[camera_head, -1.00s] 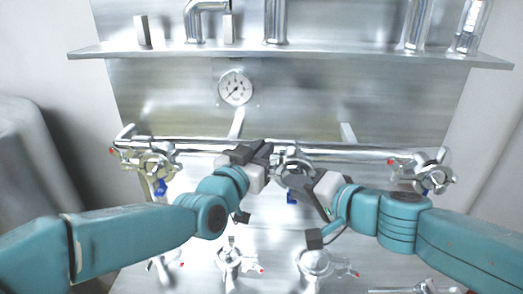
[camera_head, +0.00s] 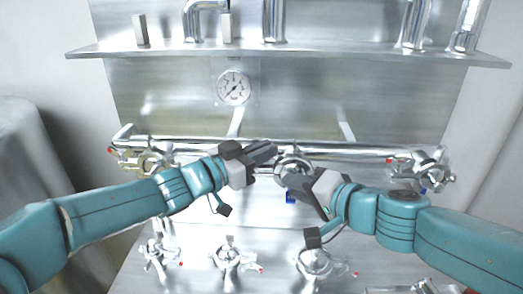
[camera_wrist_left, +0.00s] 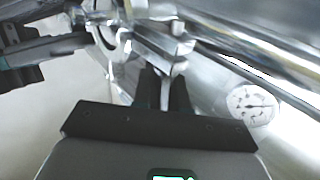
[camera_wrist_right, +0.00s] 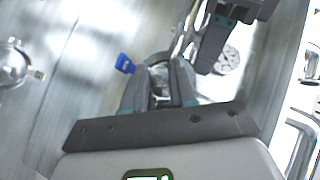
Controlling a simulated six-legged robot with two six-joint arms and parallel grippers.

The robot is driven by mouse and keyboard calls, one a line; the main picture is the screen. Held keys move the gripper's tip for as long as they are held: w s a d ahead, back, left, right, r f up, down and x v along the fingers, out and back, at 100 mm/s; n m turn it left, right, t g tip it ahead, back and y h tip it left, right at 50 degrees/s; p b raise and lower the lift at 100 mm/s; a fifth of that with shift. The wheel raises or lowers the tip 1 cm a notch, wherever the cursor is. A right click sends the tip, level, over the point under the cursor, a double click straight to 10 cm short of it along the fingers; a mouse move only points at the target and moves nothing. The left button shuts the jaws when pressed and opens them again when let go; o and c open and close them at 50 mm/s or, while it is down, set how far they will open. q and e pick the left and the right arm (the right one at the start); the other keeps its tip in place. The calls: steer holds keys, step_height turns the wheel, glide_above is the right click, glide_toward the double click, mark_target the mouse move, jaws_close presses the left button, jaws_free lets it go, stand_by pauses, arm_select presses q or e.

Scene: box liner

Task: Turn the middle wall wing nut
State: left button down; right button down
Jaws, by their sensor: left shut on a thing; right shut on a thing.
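The middle wall clamp (camera_head: 293,163) is a shiny metal ring fitting on the horizontal pipe, with a blue tip (camera_head: 290,196) below it. My left gripper (camera_head: 275,151) comes from the left and is shut at its left side. In the left wrist view its fingers (camera_wrist_left: 166,78) close on a flat metal piece, which appears to be the wing nut (camera_wrist_left: 168,66). My right gripper (camera_head: 293,178) is shut on the lower part of the clamp. The right wrist view shows its fingers (camera_wrist_right: 160,88) around the clamp, beside the blue tip (camera_wrist_right: 125,63). The fingers hide part of the clamp.
The horizontal pipe (camera_head: 350,154) carries a left clamp (camera_head: 152,162) and a right clamp (camera_head: 428,172). A round gauge (camera_head: 234,88) hangs above, under a metal shelf (camera_head: 330,55). More clamps (camera_head: 230,255) stand below. The two grippers are very close together.

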arm_select(q)
steer(key=shift+s+d+r+m+g+h, duration=0.1)
steer(key=shift+r+m+g+h, duration=0.1)
steer(key=shift+m+g+h, duration=0.35)
steer(key=c, duration=1.3)
jaws_free()
steer(key=shift+o, duration=0.2)
steer(key=shift+f, duration=0.15)
steer(key=v, duration=0.8)
steer(key=v, duration=0.6)
steer(key=x, duration=1.2)
steer(key=shift+d, duration=0.1)
